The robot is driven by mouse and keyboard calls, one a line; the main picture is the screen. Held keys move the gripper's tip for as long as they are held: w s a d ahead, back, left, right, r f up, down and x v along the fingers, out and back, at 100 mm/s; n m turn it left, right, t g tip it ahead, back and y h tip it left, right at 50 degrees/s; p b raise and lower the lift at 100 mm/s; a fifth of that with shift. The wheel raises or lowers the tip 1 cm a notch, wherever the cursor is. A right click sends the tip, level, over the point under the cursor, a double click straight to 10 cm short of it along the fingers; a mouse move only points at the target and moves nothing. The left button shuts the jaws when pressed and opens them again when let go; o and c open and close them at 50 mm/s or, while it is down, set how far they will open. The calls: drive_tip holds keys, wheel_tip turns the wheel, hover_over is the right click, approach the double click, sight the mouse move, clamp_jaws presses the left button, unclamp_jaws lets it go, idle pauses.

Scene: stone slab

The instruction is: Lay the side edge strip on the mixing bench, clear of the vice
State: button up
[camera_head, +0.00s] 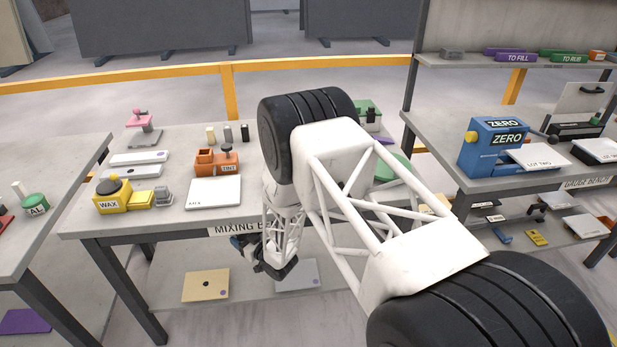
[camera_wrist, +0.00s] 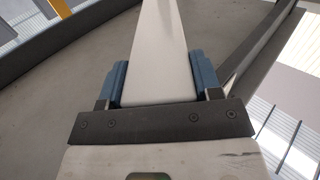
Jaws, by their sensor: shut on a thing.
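My gripper (camera_wrist: 161,80) has its two blue fingers closed on a long pale strip (camera_wrist: 163,40), which runs away from the palm in the wrist view. I take it for the side edge strip; no label shows on it. In the head view my gripper (camera_head: 262,254) hangs low at the front edge of the mixing bench (camera_head: 185,222), and I cannot make out the strip there. No vice is clearly recognisable; my arm hides the right part of the bench.
On the bench stand a yellow WAX unit (camera_head: 113,196), an orange TINT holder (camera_head: 217,162), a white plate (camera_head: 214,193), pale flat pieces (camera_head: 138,158) and a pink-topped tool (camera_head: 141,124). Panels lie on the shelf below (camera_head: 206,285). A blue ZERO box (camera_head: 494,148) stands on the gauge bench.

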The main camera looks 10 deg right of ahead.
drive_tip(key=s+a+r+n+g+y, duration=0.3)
drive_tip(key=s+a+r+n+g, duration=0.25)
drive_tip(key=a, duration=0.55)
drive_tip(key=s+a+r+n+g+y, duration=0.2)
drive_tip(key=s+a+r+g, duration=0.4)
drive_tip(key=s+a, duration=0.4)
wheel_tip(320, 180, up, 26)
drive_tip(key=w+a+r+t, duration=0.1)
drive_tip(key=w+t, duration=0.1)
drive_tip(key=t, duration=0.1)
drive_tip(key=w+d+f+m+t+h, duration=0.1)
drive_tip(key=w+d+m+t+h, duration=0.3)
drive_tip(key=d, duration=0.7)
drive_tip(key=w+d+f+m+t, duration=0.1)
drive_tip(key=w+d+m+t, duration=0.1)
drive_tip(key=w+d, duration=0.65)
drive_tip(key=w+d+f+m+t+h, duration=0.1)
drive_tip(key=w+d+m+t+h, duration=0.15)
drive_tip(key=d, duration=1.15)
drive_tip(key=s+d+f+m+t+h, duration=0.1)
drive_tip(key=d+m+h, duration=0.3)
drive_tip(key=d, duration=1.2)
drive_tip(key=s+d+f+m+t+h, duration=0.2)
drive_tip(key=d+h, duration=0.5)
drive_tip(key=d, duration=1)
drive_tip(key=shift+d+f+m+t, duration=0.25)
drive_tip(key=shift+f+m+t, duration=0.65)
drive_tip(key=shift+t, duration=0.1)
drive_tip(key=shift+a, duration=0.15)
